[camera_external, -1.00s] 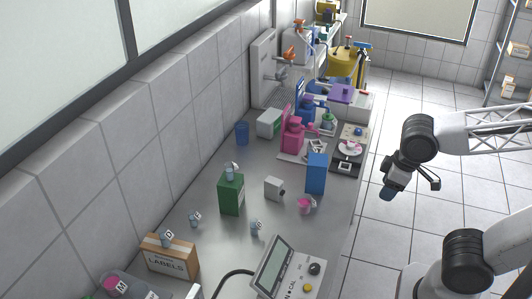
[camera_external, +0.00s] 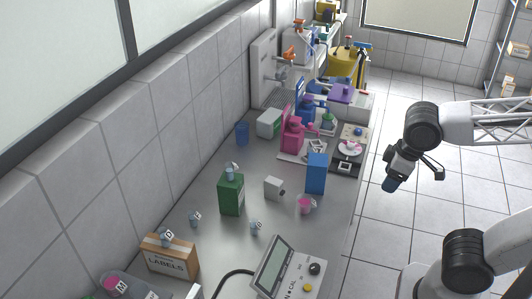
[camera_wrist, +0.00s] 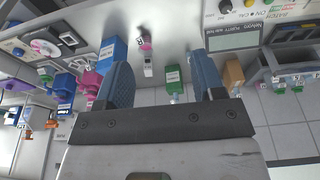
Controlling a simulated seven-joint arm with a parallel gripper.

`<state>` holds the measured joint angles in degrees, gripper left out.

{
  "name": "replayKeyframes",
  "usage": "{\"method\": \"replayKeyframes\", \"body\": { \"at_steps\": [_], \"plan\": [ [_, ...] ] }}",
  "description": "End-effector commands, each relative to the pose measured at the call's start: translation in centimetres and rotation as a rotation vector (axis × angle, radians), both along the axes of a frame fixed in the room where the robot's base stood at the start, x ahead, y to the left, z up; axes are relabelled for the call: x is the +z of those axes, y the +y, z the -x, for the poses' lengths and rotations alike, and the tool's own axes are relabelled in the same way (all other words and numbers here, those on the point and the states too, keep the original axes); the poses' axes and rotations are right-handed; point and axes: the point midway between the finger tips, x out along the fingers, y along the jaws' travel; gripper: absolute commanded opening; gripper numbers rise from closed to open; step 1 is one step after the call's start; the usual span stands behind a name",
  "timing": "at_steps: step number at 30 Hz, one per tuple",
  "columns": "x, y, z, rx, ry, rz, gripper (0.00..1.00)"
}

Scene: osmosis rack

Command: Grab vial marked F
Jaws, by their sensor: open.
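Several small pale-blue vials with lettered caps stand about the bench. One vial (camera_external: 230,172) is on top of the green box (camera_external: 231,196). One vial (camera_external: 195,218) stands left of that box and another vial (camera_external: 256,226) stands to its right, nearer the scale. Another vial (camera_external: 166,238) is on the cardboard labels box (camera_external: 172,259). The letters are too small to read surely, so I cannot tell which vial is F. My gripper (camera_external: 390,184) is open and empty, off the bench's right side, apart from every vial. Its two blue fingers (camera_wrist: 162,82) frame the wrist view.
A scale (camera_external: 287,268) is at the near end. Pink and blue apparatus crowds the far end. Open air lies between my gripper and the bench.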

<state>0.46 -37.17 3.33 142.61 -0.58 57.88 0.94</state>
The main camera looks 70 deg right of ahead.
Motion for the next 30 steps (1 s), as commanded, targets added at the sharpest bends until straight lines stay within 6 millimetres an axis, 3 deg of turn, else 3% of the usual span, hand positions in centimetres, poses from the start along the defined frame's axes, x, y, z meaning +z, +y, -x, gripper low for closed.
{"method": "replayKeyframes", "body": {
  "at_steps": [3, 14, 20, 30],
  "plan": [
    [1.8, -0.1, -0.2, 0.008, 0.001, 0.007, 0.62],
    [2.5, -1.7, -5.3, 0.224, -0.001, 0.215, 0.62],
    [3.6, -2.8, -11.3, 0.474, 0.009, 0.438, 0.62],
    [5.2, -2.1, -24.2, 0.999, 0.066, 0.876, 0.62]
  ]
}}
